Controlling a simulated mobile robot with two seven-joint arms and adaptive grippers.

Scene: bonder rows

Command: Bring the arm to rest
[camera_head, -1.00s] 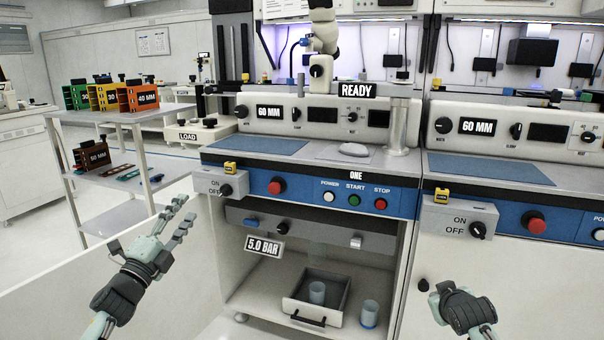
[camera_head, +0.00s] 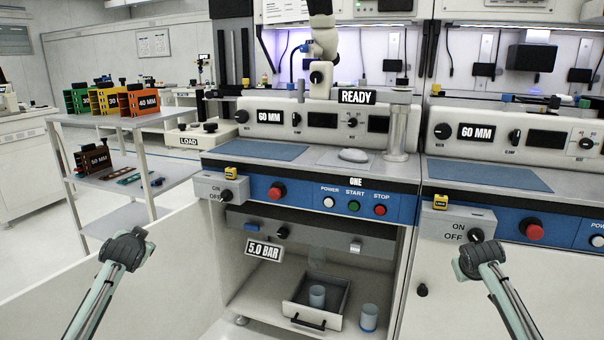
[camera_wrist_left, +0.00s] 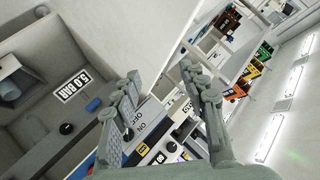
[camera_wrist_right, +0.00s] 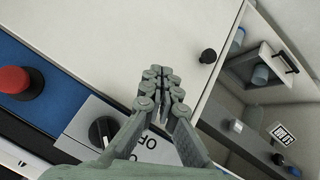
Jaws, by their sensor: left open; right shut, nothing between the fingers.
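My left arm comes in at the lower left of the head view, its dark wrist in front of the pale panel; its fingers are hidden there. In the left wrist view my left gripper (camera_wrist_left: 160,95) is open, its two fingers apart with nothing between them. My right arm stands at the lower right of the head view, in front of the right machine's white front (camera_head: 440,270). In the right wrist view my right gripper (camera_wrist_right: 162,85) is shut and empty, its fingertips together near that white front.
Machine ONE (camera_head: 330,193) stands in the middle, with an ON/OFF switch box (camera_head: 208,186) at its left. Its open lower bay holds a drawer (camera_head: 300,308) with a cup (camera_head: 317,296); another cup (camera_head: 369,316) stands beside it. A shelf cart (camera_head: 150,122) with coloured blocks stands at the left.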

